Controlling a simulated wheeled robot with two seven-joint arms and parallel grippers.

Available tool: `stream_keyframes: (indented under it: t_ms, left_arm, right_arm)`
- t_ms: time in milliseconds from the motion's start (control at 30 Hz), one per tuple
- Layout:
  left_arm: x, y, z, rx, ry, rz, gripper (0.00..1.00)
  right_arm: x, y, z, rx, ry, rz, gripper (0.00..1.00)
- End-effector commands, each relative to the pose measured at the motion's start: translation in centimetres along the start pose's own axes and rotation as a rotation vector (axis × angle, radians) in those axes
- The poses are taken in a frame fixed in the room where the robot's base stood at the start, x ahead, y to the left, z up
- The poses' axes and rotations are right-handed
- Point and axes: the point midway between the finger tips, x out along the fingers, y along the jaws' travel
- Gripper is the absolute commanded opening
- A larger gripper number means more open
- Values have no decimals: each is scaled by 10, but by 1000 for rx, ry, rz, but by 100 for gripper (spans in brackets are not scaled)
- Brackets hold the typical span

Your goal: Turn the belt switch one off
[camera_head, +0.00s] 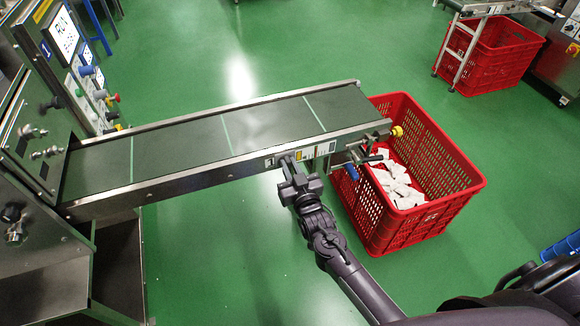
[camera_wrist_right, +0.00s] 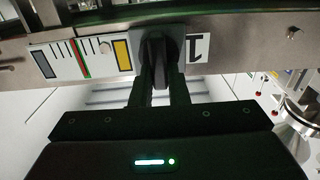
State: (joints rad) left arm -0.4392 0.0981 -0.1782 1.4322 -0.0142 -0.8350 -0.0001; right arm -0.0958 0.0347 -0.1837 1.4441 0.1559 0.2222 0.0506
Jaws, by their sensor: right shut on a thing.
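The belt (camera_head: 210,143) runs from the machine at the left to above a red crate. A labelled plate (camera_head: 305,153) is on its near side rail. In the right wrist view the belt switch (camera_wrist_right: 158,52) is a dark knob on a grey square base, beside the plate's printed "1" (camera_wrist_right: 196,47). My right gripper (camera_head: 288,163) reaches the side rail from below. In the right wrist view its fingers (camera_wrist_right: 158,88) are closed on the switch knob, which they partly hide. My left gripper is in neither view.
The red crate (camera_head: 447,215) under the belt's end holds several white teabag packs (camera_head: 396,185). A yellow knob (camera_head: 397,131) and a blue handle (camera_head: 351,172) project from the belt's end near my right gripper. Another red crate (camera_head: 487,62) stands at the back right. Green floor is clear in front.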

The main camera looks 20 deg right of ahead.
Motion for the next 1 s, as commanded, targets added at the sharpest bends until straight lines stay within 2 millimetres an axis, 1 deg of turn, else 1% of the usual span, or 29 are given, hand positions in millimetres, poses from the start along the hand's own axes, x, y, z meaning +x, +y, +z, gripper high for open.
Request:
stream_keyframes:
  t_ms: [233, 300, 367, 667, 1000]
  left_arm:
    - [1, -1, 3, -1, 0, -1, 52]
    - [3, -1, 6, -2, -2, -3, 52]
    - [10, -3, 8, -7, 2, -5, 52]
    - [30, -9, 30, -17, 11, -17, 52]
    - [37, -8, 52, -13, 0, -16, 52]
  right_arm:
    - [0, 0, -1, -36, 0, 0, 0]
    - [0, -1, -1, -63, 1, 0, 0]
    - [0, -2, -1, -95, 0, -1, 0]
    - [0, -5, -1, -338, -1, -2, 0]
    - [0, -9, 2, -663, -1, -1, 0]
